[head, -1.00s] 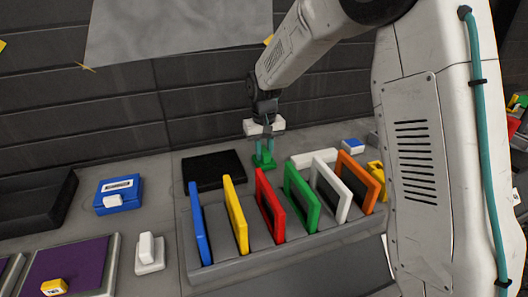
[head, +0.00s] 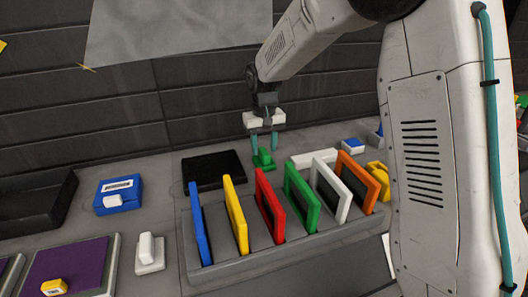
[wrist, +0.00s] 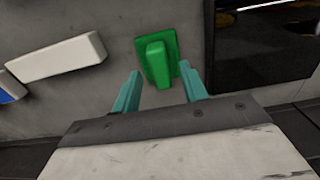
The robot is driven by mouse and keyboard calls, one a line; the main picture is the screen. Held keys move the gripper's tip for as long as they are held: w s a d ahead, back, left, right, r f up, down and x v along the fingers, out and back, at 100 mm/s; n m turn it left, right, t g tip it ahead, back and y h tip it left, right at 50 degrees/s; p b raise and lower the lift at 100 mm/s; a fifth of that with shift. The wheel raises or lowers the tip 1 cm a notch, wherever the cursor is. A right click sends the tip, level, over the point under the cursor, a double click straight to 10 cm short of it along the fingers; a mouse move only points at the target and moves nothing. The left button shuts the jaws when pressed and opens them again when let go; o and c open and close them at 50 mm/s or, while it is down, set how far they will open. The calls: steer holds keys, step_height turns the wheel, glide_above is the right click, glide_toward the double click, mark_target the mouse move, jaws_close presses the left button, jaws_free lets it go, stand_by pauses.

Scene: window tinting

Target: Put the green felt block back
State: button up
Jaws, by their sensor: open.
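The green felt block (head: 263,159) stands on the grey bench behind the rack, between the black pad and the white bar. In the wrist view the block (wrist: 157,60) shows a raised green grip on a wider green base. My gripper (head: 264,147) is above the block with its teal fingers apart. In the wrist view the open fingers (wrist: 160,82) are on either side of the block's near end, with nothing held between them.
A grey rack (head: 225,275) with several coloured frames stands in front of the block. A black pad (head: 214,168) lies to its left and a white bar (head: 313,158) to its right. A blue tool (head: 119,194) and a white block (head: 149,253) are further left.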

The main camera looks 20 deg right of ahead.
mark_target(264, 151)
step_height(264, 151, up, 9)
steer(key=s+d+r, duration=0.2)
steer(key=s+r, duration=0.3)
steer(key=s, duration=0.3)
steer(key=s+d+f, duration=0.1)
steer(key=s+d, duration=0.1)
steer(key=s, duration=1.3)
steer(key=s+d+f+t, duration=0.1)
steer(key=s+d, duration=0.1)
steer(key=s, duration=1.2)
steer(key=shift+s, duration=0.4)
